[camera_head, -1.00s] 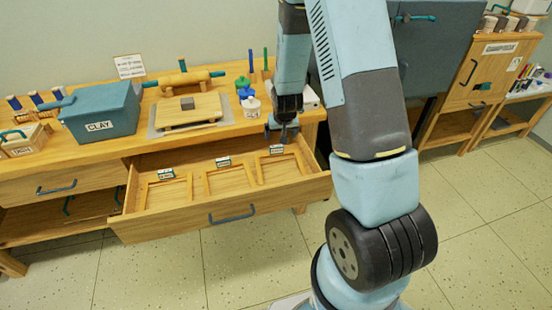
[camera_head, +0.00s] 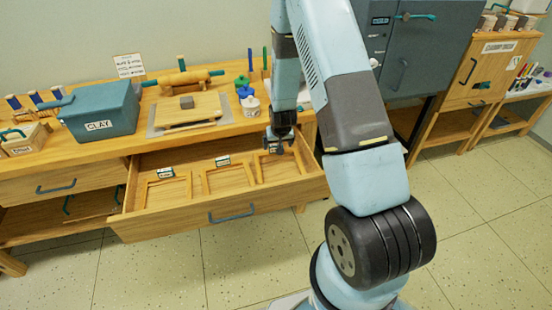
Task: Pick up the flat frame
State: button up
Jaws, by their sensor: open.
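Several thin wooden frames lie in the open drawer (camera_head: 150,225): a left one (camera_head: 147,191), a middle one (camera_head: 206,184) and a right one (camera_head: 258,172). Each of the left and middle ones has a small label at its back edge, too small to read, so I cannot tell which is called the flat frame. My gripper (camera_head: 279,150) points down over the back of the right frame, jaws open and empty. It hides that frame's back edge and label. I cannot tell whether it touches the frame.
The workbench top (camera_head: 235,125) behind holds a teal clay box (camera_head: 100,112), a wooden board (camera_head: 188,110), a rolling pin (camera_head: 183,78) and small bottles (camera_head: 250,104) close to my arm. A dark cabinet (camera_head: 425,50) stands right. The floor (camera_head: 480,220) in front is clear.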

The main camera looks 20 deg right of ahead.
aim_at(276, 147)
jog(key=shift+x, duration=1.95)
jog(key=shift+w+a, duration=0.1)
jog(key=shift+c, duration=0.3)
jog(key=shift+r, duration=0.1)
jog(key=c, duration=1)
jog(key=shift+c, duration=0.2)
